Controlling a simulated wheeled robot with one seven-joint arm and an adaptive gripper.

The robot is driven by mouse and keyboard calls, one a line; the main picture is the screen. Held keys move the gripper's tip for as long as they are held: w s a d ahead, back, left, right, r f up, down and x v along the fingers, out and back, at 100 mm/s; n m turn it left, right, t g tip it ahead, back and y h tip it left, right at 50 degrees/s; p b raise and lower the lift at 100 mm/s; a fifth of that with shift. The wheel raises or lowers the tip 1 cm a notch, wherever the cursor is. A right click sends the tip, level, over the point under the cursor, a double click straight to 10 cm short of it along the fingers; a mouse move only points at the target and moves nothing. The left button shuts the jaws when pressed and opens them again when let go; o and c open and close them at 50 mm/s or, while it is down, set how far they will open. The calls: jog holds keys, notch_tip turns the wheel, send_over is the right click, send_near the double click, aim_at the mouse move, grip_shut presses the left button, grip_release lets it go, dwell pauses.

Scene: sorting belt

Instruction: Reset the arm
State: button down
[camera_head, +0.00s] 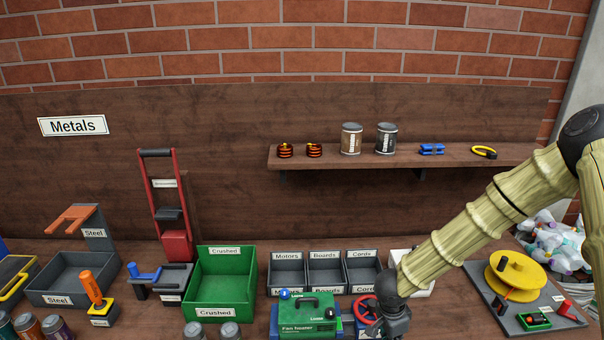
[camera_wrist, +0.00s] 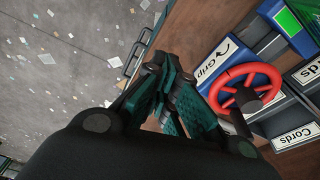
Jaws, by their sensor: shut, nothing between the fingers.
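My arm comes in from the right in the head view and slants down to the bench's front. My gripper (camera_wrist: 160,88) shows in the wrist view with its dark and teal fingers together and nothing between them. In the head view the end of my arm is low, in front of the red handwheel (camera_head: 365,308), and my fingertips cannot be made out there.
A green fan heater box (camera_head: 308,318) stands left of the handwheel. Behind it are bins marked Motors, Boards and Cords (camera_head: 325,290). A green Crushed bin (camera_head: 225,285) is farther left. A yellow turntable (camera_head: 515,273) is at right. Littered grey floor (camera_wrist: 60,80) lies beyond the bench edge.

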jog(key=s+d+f+n+h+b, duration=0.1)
jog(key=s+f+n+b, duration=0.3)
jog(key=s+f, duration=0.5)
jog(key=s+a+f+n+y+b, duration=0.1)
jog(key=s+f+n+b, duration=0.3)
jog(key=s+f, duration=0.4)
jog(key=s+a+f+n+y+b, duration=0.1)
jog(key=s+f+n+b, duration=0.3)
jog(key=s, duration=1)
notch_tip(320, 180, down, 4)
jog(key=a+n, duration=0.1)
jog(key=n, duration=0.1)
jog(key=shift+s+n+y, duration=0.2)
jog(key=shift+n+y, duration=0.1)
jog(key=shift+y, duration=0.1)
jog(key=shift+s+d+f, duration=0.1)
jog(key=shift+s+d, duration=0.25)
jog(key=shift+d, duration=0.2)
jog(key=shift+a, duration=0.1)
